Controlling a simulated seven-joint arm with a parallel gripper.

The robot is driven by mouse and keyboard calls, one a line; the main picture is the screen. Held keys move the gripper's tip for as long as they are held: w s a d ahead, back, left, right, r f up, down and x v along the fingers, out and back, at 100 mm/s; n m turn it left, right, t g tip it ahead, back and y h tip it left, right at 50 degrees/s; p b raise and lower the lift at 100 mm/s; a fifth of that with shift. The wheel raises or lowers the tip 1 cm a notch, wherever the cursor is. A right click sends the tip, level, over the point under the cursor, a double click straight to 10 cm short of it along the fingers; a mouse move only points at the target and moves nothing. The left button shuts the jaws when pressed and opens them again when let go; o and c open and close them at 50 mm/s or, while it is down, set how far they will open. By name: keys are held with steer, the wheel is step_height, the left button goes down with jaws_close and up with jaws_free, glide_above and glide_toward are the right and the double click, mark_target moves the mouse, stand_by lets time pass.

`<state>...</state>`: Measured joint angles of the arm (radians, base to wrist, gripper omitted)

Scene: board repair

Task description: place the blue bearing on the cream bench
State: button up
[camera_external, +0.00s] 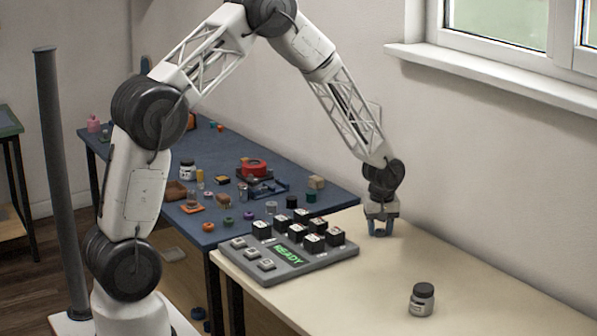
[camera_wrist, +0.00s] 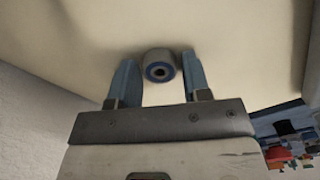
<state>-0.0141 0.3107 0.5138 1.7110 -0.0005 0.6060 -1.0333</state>
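The blue bearing (camera_wrist: 160,66) is a small pale ring with a blue face and a dark bore. In the wrist view it is between the fingertips of my gripper (camera_wrist: 160,75), against the cream bench (camera_wrist: 60,40). In the external view my gripper (camera_external: 380,230) points down, low at the bench's (camera_external: 460,262) back edge near the wall. The bearing cannot be made out there.
A grey keypad panel (camera_external: 290,262) with a green READY display is left of my gripper. A dark-lidded jar (camera_external: 422,299) stands on the bench to the front right. The blue table (camera_external: 225,150) at the left holds many small parts. The bench's middle is clear.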

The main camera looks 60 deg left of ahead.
mark_target(380, 230)
steer(key=shift+o, duration=1.1)
step_height(380, 230, up, 12)
steer(key=shift+r, duration=0.15)
stand_by(0.3)
steer(key=shift+r, duration=0.1)
